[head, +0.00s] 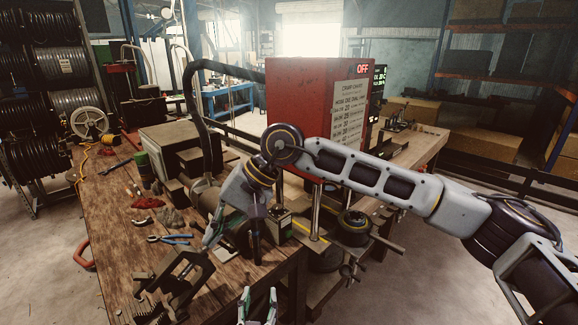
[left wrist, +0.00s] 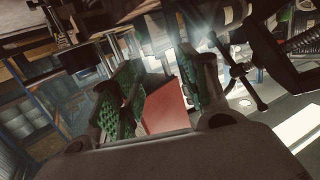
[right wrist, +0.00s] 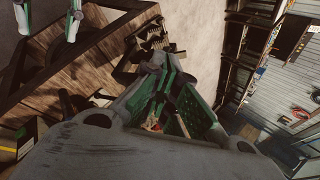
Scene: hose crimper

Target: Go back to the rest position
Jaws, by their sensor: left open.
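My left gripper (head: 257,306) shows at the bottom middle of the head view, its two fingertips apart with nothing between them. In the left wrist view its green-padded fingers (left wrist: 160,85) stand apart, and a red surface shows in the gap beyond. My right arm comes in from the right of the head view, crosses in front of the red machine and bends down to the left over the bench. In the right wrist view the right gripper's green-padded fingers (right wrist: 170,80) come close together at the tips; whether they are fully shut is unclear. I see nothing held in them.
The red crimping machine (head: 300,95), with an OFF display, stands behind my right arm. The wooden bench (head: 105,215) holds blue-handled pliers (head: 170,239), a dark clamp-like device (head: 170,285) and small parts. Floor is clear at the lower right. Hose reels (head: 75,72) stand far left.

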